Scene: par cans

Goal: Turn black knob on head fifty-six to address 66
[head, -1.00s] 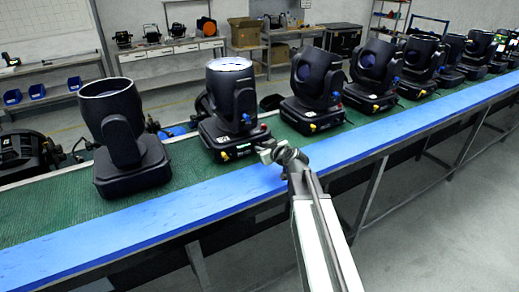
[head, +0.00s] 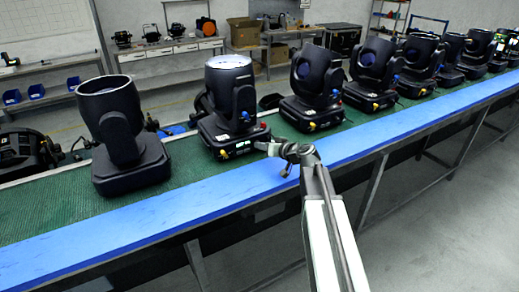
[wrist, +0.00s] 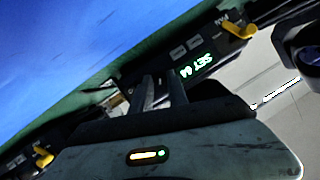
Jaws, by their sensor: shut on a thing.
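The moving head with the lit white top (head: 229,62) stands on the green belt, second from left; I cannot read its number. My gripper (head: 262,146) is at the front right of its base (head: 228,145). In the wrist view my gripper (wrist: 160,93) is shut on the black knob, which its fingers mostly hide.
A dark head (head: 128,145) stands to the left, and several more stand in a row to the right. A yellow connector (wrist: 238,27) sticks out near the display. The blue edge strip (head: 180,200) in front of the heads is clear.

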